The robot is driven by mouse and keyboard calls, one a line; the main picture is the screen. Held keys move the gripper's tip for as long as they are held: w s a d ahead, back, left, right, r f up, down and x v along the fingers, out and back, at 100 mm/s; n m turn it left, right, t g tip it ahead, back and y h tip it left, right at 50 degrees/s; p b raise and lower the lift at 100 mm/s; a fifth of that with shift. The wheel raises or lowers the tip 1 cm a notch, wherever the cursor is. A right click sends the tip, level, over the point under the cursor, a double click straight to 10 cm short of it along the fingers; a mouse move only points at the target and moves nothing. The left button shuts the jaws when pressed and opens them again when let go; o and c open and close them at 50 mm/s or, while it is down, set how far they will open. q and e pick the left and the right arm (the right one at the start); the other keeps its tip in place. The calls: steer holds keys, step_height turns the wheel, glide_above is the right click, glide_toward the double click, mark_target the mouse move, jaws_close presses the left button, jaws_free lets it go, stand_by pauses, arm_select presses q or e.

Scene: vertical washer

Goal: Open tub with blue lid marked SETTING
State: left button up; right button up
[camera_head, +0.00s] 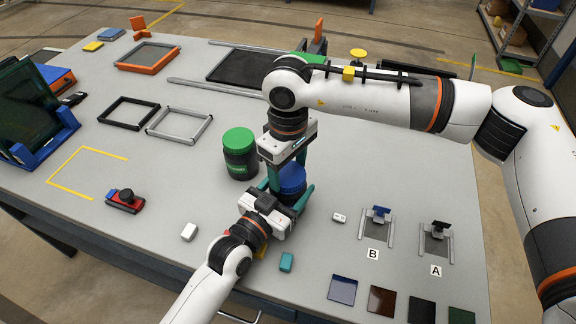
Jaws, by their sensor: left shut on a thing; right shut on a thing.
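The tub with the blue lid (291,180) stands near the middle front of the table. Its body is mostly hidden by my grippers, and no marking is readable on it. My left gripper (290,195) comes from the front and is shut on the tub's body, its teal fingers on either side. My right gripper (288,168) points down from above and is shut on the blue lid. The lid appears to sit on the tub; I cannot tell whether there is a gap.
A dark tub with a green lid (240,153) stands close by on the left. A red and black tool (125,200) lies further left. Stands marked B (376,226) and A (436,240) are at right.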

mark_target(288, 173)
steer(key=shift+r, duration=0.2)
stand_by(0.6)
steer(key=shift+r, duration=0.95)
steer(key=shift+r, duration=2)
arm_select(q)
steer(key=o, duration=1.9)
steer(key=shift+o, duration=0.2)
